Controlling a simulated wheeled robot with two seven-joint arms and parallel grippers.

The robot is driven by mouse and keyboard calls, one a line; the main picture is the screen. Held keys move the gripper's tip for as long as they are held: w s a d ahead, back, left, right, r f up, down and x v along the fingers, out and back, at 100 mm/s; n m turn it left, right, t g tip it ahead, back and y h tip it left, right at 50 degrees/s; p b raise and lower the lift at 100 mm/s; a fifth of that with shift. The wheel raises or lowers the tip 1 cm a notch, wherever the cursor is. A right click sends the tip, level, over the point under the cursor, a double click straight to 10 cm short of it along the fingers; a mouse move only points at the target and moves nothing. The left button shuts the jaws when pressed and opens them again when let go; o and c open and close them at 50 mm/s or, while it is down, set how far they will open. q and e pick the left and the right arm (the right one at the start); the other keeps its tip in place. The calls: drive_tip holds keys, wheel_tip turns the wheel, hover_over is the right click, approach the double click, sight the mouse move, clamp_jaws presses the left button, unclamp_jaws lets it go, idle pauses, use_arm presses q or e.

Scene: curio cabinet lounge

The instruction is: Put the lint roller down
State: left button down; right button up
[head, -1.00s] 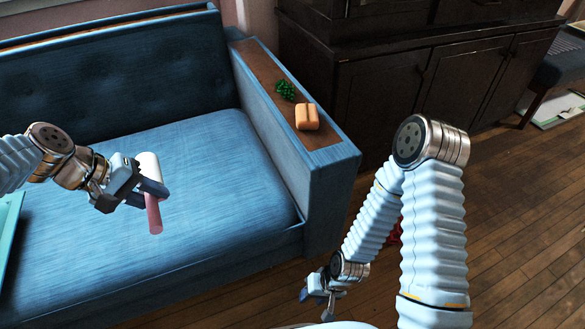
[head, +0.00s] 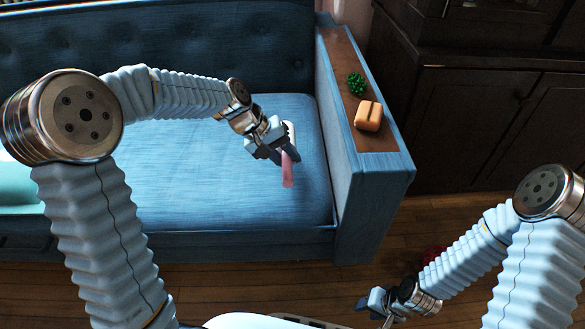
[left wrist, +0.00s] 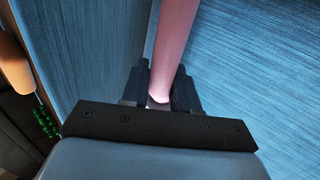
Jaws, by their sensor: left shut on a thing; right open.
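The lint roller has a pink handle (head: 287,170) and a white roll (head: 291,133). My left gripper (head: 275,150) is shut on the lint roller, over the blue sofa seat near its right arm. The handle points toward me and down. In the left wrist view the pink handle (left wrist: 174,45) runs up from between the fingers (left wrist: 160,92), with blue sofa fabric behind it. I cannot tell whether the roller touches the seat. My right gripper (head: 374,308) is open and empty, low in front of the sofa, over the wooden floor.
The sofa arm has a wooden top (head: 377,138) bearing an orange-tan block-like object (head: 368,116) and a small green bunch (head: 356,84). The sofa seat (head: 190,190) has free room. A teal item (head: 18,187) lies at the left. A dark cabinet (head: 470,120) stands at the right.

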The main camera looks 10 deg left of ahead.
use_arm(q)
drive_tip(key=shift+w+d+f, duration=0.25)
drive_tip(key=shift+w+f, duration=0.1)
drive_tip(key=shift+f, duration=0.15)
drive_tip(key=shift+w+d+f, duration=0.2)
drive_tip(key=shift+w+f, duration=0.1)
drive_tip(key=shift+f, duration=0.15)
drive_tip(key=shift+w+f+b, duration=0.15)
drive_tip(key=shift+f+b, duration=0.25)
drive_tip(key=shift+f, duration=1.2)
drive_tip(key=shift+f, duration=0.1)
drive_tip(key=shift+f, duration=0.15)
drive_tip(key=c, duration=0.8)
unclamp_jaws()
drive_tip(key=shift+c, duration=0.2)
